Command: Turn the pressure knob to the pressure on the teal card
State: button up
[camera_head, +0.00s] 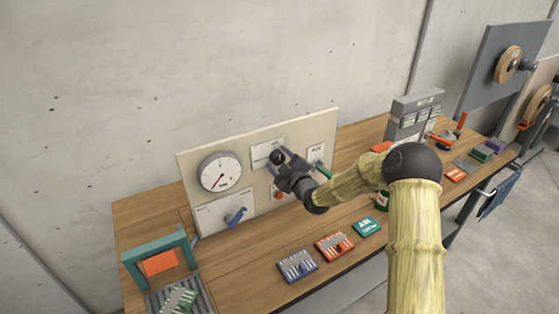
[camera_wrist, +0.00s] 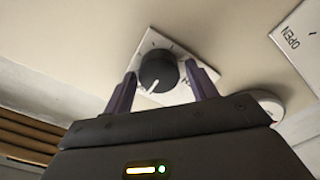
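The black pressure knob (camera_wrist: 158,70) sits on a white plate (camera_wrist: 185,62) on the panel, its white pointer mark towards the lower left in the wrist view. The knob also shows in the head view (camera_head: 277,157). My gripper (camera_wrist: 162,72) is open, with one purple finger on either side of the knob and small gaps beside it. In the head view my gripper (camera_head: 280,163) is at the panel. The round gauge (camera_head: 220,172) has its needle pointing to the lower left. The teal card (camera_head: 367,227) lies on the bench; its writing is too small to read.
A blue lever (camera_head: 236,216) and a red-orange button (camera_head: 279,195) are on the panel (camera_head: 250,140). An OPEN plate (camera_wrist: 298,38) is at the right. Blue (camera_head: 297,266) and orange (camera_head: 334,246) cards lie in front. A teal frame (camera_head: 160,247) stands at the left.

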jog(key=c, duration=0.7)
jog(key=shift+c, duration=0.2)
jog(key=shift+f+m+b, duration=0.1)
jog(key=shift+m+b, duration=0.3)
jog(key=shift+b, duration=0.2)
jog(key=shift+d+m+b, duration=0.1)
jog(key=shift+m+b, duration=0.8)
jog(key=shift+b, duration=0.1)
jog(key=m+b, duration=0.3)
jog(key=shift+w+m, duration=0.1)
jog(key=shift+m, duration=0.2)
jog(key=m+b, duration=0.2)
jog(key=m, duration=0.1)
jog(key=shift+d+m, duration=0.15)
jog(key=shift+m, duration=0.15)
jog(key=m+b, duration=0.1)
jog(key=m, duration=0.3)
jog(key=shift+w, duration=0.1)
